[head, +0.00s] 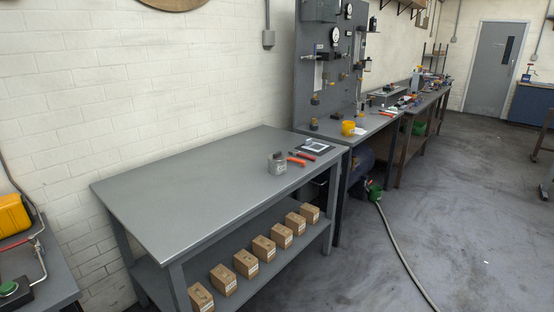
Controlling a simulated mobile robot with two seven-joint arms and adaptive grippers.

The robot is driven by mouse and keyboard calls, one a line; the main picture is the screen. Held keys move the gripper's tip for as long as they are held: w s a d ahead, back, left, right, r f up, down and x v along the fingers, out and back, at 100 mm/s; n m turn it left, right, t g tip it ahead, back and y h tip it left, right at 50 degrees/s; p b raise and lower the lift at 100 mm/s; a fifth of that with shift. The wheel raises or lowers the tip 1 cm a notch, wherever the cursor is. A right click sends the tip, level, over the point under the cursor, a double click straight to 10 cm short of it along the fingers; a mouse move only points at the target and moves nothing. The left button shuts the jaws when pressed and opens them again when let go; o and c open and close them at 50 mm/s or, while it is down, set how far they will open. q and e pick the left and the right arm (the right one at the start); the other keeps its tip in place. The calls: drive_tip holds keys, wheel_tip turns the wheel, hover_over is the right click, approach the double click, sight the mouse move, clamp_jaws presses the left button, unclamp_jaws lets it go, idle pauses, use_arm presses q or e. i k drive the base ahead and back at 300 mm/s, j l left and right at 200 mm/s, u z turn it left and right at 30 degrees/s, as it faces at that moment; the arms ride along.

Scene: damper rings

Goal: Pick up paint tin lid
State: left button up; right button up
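A small grey tin-like container (277,165) stands upright near the right end of the grey workbench (185,190). Something darker shows at its top, but it is too small to tell whether this is a lid. I cannot make out a separate paint tin lid on the bench. Neither of my grippers is in view.
Red-handled tools (303,154) and a dark flat item with a pale panel (315,147) lie beside the tin. Several cardboard boxes (264,248) line the lower shelf. A yellow cup (348,128) stands on the farther bench. The bench's left and middle are clear.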

sight(278, 156)
drive_tip(key=i+l+u, duration=0.1)
drive_tip(key=i+l, duration=0.3)
drive_tip(key=i+l+u, duration=0.15)
drive_tip(key=i+l, duration=0.25)
drive_tip(key=l, duration=0.15)
drive_tip(key=i+l+u, duration=0.1)
drive_tip(key=i+l, duration=0.3)
drive_tip(key=l, duration=0.1)
